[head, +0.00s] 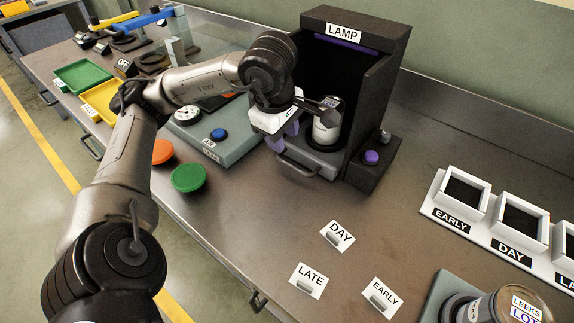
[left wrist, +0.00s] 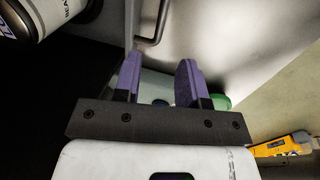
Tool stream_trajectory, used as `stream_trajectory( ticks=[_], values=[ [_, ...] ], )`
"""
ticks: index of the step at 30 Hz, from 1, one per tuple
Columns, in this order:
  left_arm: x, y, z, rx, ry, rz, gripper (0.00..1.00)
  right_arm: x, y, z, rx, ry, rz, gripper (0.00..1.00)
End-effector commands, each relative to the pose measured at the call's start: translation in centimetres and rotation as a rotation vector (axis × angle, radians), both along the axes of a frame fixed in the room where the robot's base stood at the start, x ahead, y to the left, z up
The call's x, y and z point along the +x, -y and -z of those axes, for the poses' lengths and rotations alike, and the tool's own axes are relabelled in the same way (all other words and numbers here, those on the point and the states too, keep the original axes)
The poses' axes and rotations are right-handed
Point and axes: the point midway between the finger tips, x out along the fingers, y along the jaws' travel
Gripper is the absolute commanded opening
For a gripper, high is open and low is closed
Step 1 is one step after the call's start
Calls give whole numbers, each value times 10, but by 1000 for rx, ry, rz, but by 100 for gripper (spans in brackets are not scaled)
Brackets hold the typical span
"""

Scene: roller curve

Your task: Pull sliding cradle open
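The sliding cradle (head: 310,150) is a grey tray at the foot of the dark lamp box (head: 362,95). It carries a labelled can (head: 327,128), which also shows at the top left of the left wrist view (left wrist: 42,14). A dark bar handle (head: 297,168) is on the cradle's front and shows in the left wrist view (left wrist: 155,32). My left gripper (head: 279,143) is at the front left of the box, near the handle. Its purple fingers are apart in the left wrist view (left wrist: 160,72), with the handle beyond their tips. My right gripper is not in view.
A purple button (head: 371,157) is at the box's right. A scale-like grey unit (head: 225,140) with a blue button stands left of the box. Orange (head: 162,152) and green (head: 188,178) lids lie near the bench edge. Cards (head: 338,236) lie in front; the bench between is clear.

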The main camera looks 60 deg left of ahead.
Motion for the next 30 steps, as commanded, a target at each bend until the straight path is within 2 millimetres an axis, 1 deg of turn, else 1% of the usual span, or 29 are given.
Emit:
stream_trajectory(
  ticks=[1, 3, 9, 12, 15, 19, 30],
  values=[
    [1, -1, 17, -1, -3, 0, 38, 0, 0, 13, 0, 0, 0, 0],
    [3, -2, 29, -1, -3, 0, 38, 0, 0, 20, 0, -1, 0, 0],
    [8, -5, 59, -1, -3, 0, 38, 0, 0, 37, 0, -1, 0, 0],
    [10, -5, 69, -2, -1, 1, 38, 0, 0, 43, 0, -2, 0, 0],
    [12, -6, 77, -1, -1, 2, 38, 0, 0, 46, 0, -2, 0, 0],
    [13, -7, 82, -2, 0, 2, 38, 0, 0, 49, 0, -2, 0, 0],
    [13, -7, 83, -2, 0, 2, 38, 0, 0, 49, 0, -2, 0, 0]
  ],
)
